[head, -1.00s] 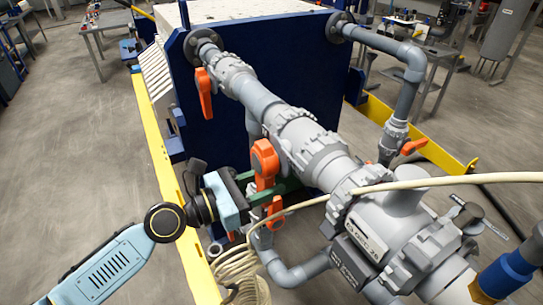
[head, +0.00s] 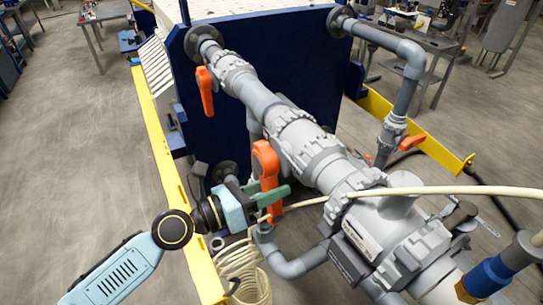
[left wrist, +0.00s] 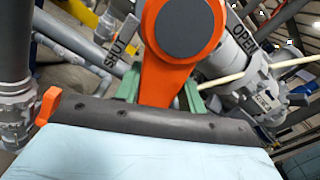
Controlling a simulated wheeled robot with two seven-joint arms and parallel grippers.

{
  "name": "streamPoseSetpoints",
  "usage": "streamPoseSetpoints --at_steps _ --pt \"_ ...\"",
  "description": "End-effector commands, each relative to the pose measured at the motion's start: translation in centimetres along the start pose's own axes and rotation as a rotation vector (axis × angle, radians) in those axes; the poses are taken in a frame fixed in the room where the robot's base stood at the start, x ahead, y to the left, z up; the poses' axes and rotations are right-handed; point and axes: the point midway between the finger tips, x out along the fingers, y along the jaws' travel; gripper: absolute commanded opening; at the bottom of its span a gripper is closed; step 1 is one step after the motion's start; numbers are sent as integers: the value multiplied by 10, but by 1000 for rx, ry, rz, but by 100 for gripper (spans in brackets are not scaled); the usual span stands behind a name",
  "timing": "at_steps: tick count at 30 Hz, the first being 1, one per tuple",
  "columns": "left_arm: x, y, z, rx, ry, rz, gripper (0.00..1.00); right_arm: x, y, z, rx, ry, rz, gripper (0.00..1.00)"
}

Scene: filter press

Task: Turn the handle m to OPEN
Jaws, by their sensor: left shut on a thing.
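The orange handle m (head: 266,160) sits on the side of the grey pipe line, its round hub at the top and its lever hanging down. In the left wrist view the handle (left wrist: 170,70) fills the top middle, between a SHUT tag (left wrist: 115,47) on the left and an OPEN tag (left wrist: 243,40) on the right. The lever slants down and slightly left from the hub. My left gripper (head: 268,197) is shut on the lever, its green fingers on both sides of it. The lever's lower end is partly hidden by the gripper. My right gripper is not in view.
Other orange handles hang on the upper pipe (head: 206,91) and the right pipe (head: 412,142). A cream hose (head: 420,190) crosses the pipes and coils below my gripper. A yellow rail (head: 165,170) runs along the left. Open floor lies left of it.

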Motion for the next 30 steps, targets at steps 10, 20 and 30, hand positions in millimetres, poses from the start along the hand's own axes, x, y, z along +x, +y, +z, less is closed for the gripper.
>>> streamPoseSetpoints --at_steps 10,20,30 --pt "1 -18 4 -229 -6 -11 10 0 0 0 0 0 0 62" --pt "4 -28 12 -380 -17 -16 10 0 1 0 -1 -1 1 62" --pt "3 -32 17 -492 -21 -14 11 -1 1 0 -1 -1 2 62"
